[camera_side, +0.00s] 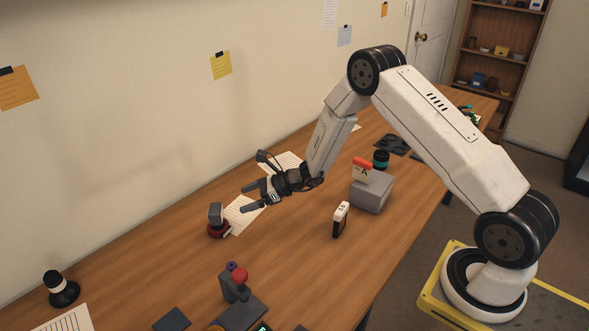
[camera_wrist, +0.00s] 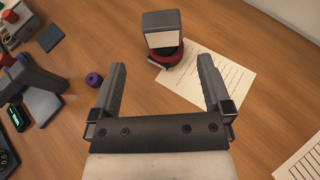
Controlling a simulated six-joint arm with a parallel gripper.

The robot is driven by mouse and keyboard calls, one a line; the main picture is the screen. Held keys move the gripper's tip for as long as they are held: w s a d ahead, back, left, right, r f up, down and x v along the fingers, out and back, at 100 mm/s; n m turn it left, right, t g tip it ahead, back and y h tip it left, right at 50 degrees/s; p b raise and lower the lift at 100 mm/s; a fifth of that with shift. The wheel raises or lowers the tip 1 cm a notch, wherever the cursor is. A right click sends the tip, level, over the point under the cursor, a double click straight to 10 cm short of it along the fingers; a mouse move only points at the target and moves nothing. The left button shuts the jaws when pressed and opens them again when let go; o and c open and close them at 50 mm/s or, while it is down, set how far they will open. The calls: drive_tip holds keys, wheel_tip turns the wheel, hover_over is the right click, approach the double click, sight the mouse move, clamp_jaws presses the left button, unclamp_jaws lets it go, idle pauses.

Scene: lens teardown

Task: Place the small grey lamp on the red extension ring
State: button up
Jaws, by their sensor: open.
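The small grey lamp (camera_side: 215,211) is a blocky grey head that stands upright on the red extension ring (camera_side: 218,231), near the left end of a paper sheet. In the wrist view the lamp (camera_wrist: 161,25) shows a pale front face, and the red ring (camera_wrist: 172,60) shows beneath it. My gripper (camera_side: 246,199) is to the right of the lamp in the side view, apart from it. In the wrist view its two fingers (camera_wrist: 163,70) are spread wide with nothing between them, and the lamp stands beyond the fingertips.
A purple ring (camera_wrist: 94,79) lies left of my gripper in the wrist view. A joystick device (camera_side: 241,284) stands at the front. A black-and-white item (camera_side: 341,219) and a grey box (camera_side: 371,191) stand to the right. Bare table lies between them.

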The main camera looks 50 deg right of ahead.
drive_tip(key=s+a+r+n+g+h, duration=0.1)
drive_tip(key=s+a+r+n+g, duration=0.2)
drive_tip(key=s+n, duration=0.35)
drive_tip(key=s+a+r+n+g+h, duration=0.1)
drive_tip(key=s+r+n+g, duration=0.1)
drive_tip(key=s+n+g, duration=0.4)
drive_tip(key=s+d+r+n+t+h, duration=0.1)
drive_tip(key=s+d+r+n+h, duration=0.1)
drive_tip(key=s+n, duration=0.5)
drive_tip(key=s+d+r+n+t+h, duration=0.1)
drive_tip(key=s+d+r+n+h, duration=0.2)
drive_tip(key=s+n, duration=0.4)
drive_tip(key=shift+d+r+h, duration=0.2)
drive_tip(key=shift+r+h, duration=0.35)
drive_tip(key=shift+h, duration=0.65)
